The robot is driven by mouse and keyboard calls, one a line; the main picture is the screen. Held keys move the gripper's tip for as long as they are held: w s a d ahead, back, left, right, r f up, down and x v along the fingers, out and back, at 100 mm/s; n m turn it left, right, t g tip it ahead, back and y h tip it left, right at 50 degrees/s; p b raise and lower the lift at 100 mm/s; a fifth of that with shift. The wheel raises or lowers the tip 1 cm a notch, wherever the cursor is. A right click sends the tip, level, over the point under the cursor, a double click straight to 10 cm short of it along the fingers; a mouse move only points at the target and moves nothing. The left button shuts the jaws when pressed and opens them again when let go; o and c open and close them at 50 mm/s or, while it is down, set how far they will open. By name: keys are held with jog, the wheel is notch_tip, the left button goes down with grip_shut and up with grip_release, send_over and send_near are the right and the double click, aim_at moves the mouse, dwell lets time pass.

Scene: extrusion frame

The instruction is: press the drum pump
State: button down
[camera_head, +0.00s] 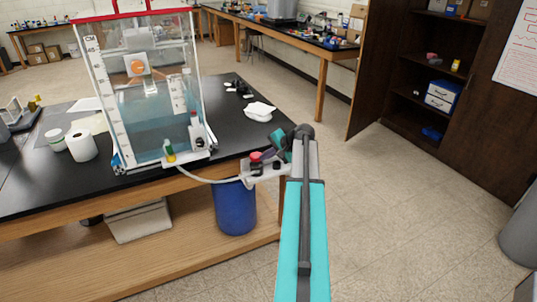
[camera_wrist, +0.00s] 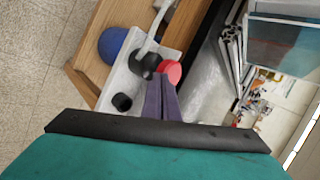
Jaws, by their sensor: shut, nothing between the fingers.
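A blue drum (camera_head: 236,208) stands under the table's front corner, and its rounded top shows in the wrist view (camera_wrist: 113,45). Above it a white plate (camera_head: 262,174) sticks out from the table corner. It carries a red cap (camera_head: 256,156) on a black body and a separate black knob. The red cap (camera_wrist: 173,72) and the black knob (camera_wrist: 122,102) also show in the wrist view. I cannot tell which of these is the drum pump. My gripper (camera_wrist: 160,78) is shut and empty, its purple fingertips right by the red cap and black body. Whether they touch is unclear.
A clear water tank (camera_head: 150,90) with a red rim stands on the black table (camera_head: 40,190). A pale hose (camera_head: 205,180) runs from its base to the white plate. A white cloth-like item (camera_head: 259,111) lies near the table's right edge.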

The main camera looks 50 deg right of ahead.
notch_tip(320, 180, down, 2)
jog(key=shift+b, duration=0.35)
jog(key=shift+r, duration=0.15)
jog(key=a+b+v, duration=0.1)
jog(key=v, duration=1.3)
jog(key=shift+d, duration=0.45)
dwell(2.9)
